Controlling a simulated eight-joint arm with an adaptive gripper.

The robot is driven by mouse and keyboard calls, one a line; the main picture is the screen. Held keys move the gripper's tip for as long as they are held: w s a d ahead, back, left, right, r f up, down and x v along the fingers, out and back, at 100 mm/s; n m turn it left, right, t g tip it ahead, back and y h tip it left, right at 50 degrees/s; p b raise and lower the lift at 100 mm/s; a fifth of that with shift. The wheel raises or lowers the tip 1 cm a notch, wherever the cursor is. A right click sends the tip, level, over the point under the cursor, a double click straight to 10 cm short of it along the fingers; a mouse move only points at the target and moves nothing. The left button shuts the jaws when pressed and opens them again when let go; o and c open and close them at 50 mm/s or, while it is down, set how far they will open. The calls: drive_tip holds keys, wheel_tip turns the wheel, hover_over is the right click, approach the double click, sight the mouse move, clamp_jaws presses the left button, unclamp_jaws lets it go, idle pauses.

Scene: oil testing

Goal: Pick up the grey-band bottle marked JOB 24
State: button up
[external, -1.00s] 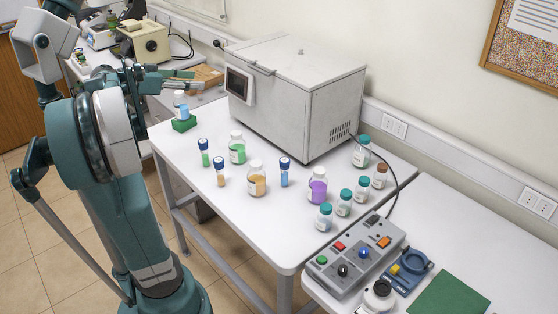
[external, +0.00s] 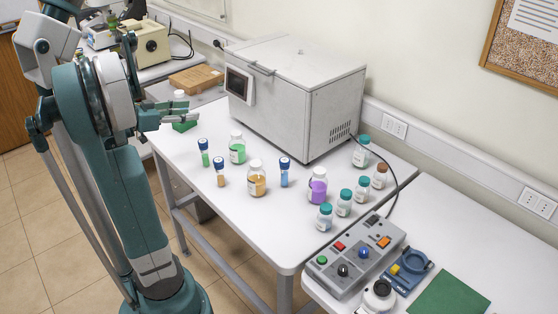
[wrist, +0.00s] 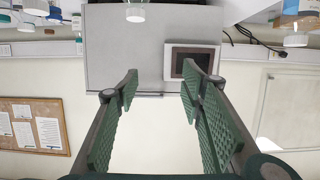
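White-capped bottles hold green (external: 237,153), amber (external: 257,184) and purple (external: 318,192) contents. Teal-capped bottles (external: 325,219) (external: 344,206) (external: 361,192) (external: 361,155) and a brown-capped one (external: 379,177) stand right. No JOB 24 label or grey band can be read.
Blue-capped vials (external: 204,156) (external: 220,176) (external: 284,175) stand among the bottles. A large grey box-shaped machine (external: 300,95) blocks the back. A control box (external: 355,258) with a cable sits front right. The table's front middle is clear.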

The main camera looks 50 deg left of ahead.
sight(203, 144)
wheel_tip(203, 144, down, 15)
idle(0.4)
drive_tip(key=shift+w, duration=0.2)
drive_tip(key=shift+b+x, duration=0.55)
drive_tip(key=shift+x, duration=1.75)
drive_tip(key=c, duration=0.9)
